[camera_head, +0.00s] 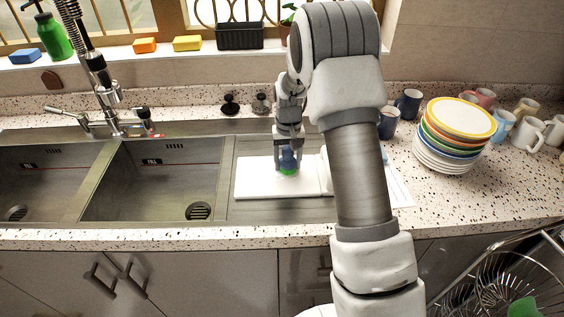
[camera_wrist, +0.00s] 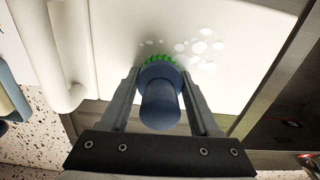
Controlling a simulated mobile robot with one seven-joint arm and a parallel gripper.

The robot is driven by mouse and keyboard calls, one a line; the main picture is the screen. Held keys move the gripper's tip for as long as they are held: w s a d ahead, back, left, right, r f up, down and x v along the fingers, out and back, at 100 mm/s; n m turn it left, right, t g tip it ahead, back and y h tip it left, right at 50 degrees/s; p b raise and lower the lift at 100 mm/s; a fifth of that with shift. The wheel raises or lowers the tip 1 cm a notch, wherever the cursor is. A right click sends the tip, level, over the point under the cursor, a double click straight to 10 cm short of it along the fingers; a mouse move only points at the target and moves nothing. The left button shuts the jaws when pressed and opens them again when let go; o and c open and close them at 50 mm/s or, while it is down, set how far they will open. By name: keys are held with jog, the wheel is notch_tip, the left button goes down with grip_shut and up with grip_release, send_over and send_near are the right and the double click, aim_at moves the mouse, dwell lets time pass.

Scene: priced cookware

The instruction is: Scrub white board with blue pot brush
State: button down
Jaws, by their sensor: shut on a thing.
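The white board (camera_head: 255,183) lies flat on the metal drainer area right of the sinks. In the wrist view the white board (camera_wrist: 215,20) carries several pale round spots to the right of the brush. My gripper (camera_head: 288,168) is over the board, shut on the blue pot brush (camera_wrist: 160,100). The brush has a blue body and green bristles (camera_wrist: 158,60), which point down at the board. The bristles look to be at the board's surface, but contact is hard to tell. In the head view the brush (camera_head: 288,160) is partly hidden by my fingers.
Stacked plates (camera_head: 455,130) and several mugs (camera_head: 529,133) stand on the counter at the right. Two sink basins (camera_head: 150,180) with a tap (camera_head: 110,120) lie at the left. Two black stoppers (camera_head: 231,104) sit behind the board. My arm hides part of the board's right side.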

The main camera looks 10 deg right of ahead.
jog(key=shift+w+a, duration=0.15)
jog(key=shift+a, duration=0.55)
jog(key=shift+w+a, duration=0.1)
jog(key=shift+a, duration=0.6)
jog(key=shift+r+p, duration=1.85)
jog(key=shift+r, duration=1.15)
jog(key=shift+r+p, duration=0.9)
jog(key=shift+r, duration=0.6)
